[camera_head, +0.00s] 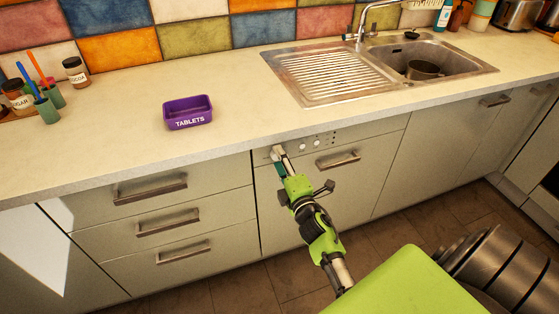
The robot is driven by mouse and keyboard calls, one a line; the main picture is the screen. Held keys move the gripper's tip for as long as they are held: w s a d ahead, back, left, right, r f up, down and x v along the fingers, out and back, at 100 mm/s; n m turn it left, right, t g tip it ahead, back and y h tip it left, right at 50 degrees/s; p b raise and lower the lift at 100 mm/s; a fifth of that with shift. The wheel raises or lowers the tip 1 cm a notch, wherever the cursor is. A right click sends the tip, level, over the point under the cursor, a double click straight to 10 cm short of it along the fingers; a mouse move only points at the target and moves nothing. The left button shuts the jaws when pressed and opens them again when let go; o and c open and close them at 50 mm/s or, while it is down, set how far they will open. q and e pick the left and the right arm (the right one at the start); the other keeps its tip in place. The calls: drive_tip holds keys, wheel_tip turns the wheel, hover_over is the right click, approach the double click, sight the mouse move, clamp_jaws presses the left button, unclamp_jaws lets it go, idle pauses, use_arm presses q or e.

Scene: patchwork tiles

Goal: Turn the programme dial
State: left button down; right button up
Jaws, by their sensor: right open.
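The dishwasher's control panel (345,134) runs just under the worktop edge, above a front with a bar handle (338,160). Small round controls (309,145) and dark dots show on the panel. My right gripper (277,153) is at the left end of the panel and is open. It covers that part of the panel, so I cannot make out the programme dial there or tell whether the fingers touch it. My left gripper is not in view.
A purple TABLETS tray (188,112) sits on the worktop (120,150) above. A sink (440,62) with a pot is at the back right. Drawers with bar handles (150,189) stand left of the dishwasher. Jars and cups are at the far left.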

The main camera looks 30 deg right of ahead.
drive_tip(key=v, duration=1.1)
drive_tip(key=shift+s, duration=0.35)
drive_tip(key=shift+a, duration=0.15)
drive_tip(key=s+a+f+m+g+y, duration=0.1)
drive_tip(key=s+a+f+m+g, duration=0.15)
drive_tip(key=f, duration=0.85)
drive_tip(key=s+a+f+m+g+y, duration=0.1)
drive_tip(key=s+a+f+m+g, duration=0.2)
drive_tip(key=f, duration=0.8)
drive_tip(key=s+a+f+m+g+y, duration=0.1)
drive_tip(key=s+a+f+m+g, duration=0.3)
drive_tip(key=f, duration=0.7)
drive_tip(key=s+f+m+g, duration=0.1)
drive_tip(key=s+f+g, duration=0.1)
drive_tip(key=s+f, duration=0.4)
drive_tip(key=s+a+f+m+g, duration=0.1)
drive_tip(key=s+f, duration=0.5)
drive_tip(key=s, duration=0.8)
drive_tip(key=s+a+f+m+g+y, duration=0.1)
drive_tip(key=s+f+g, duration=0.3)
drive_tip(key=s, duration=0.7)
drive_tip(key=shift+f, duration=1)
drive_tip(key=shift+m, duration=0.25)
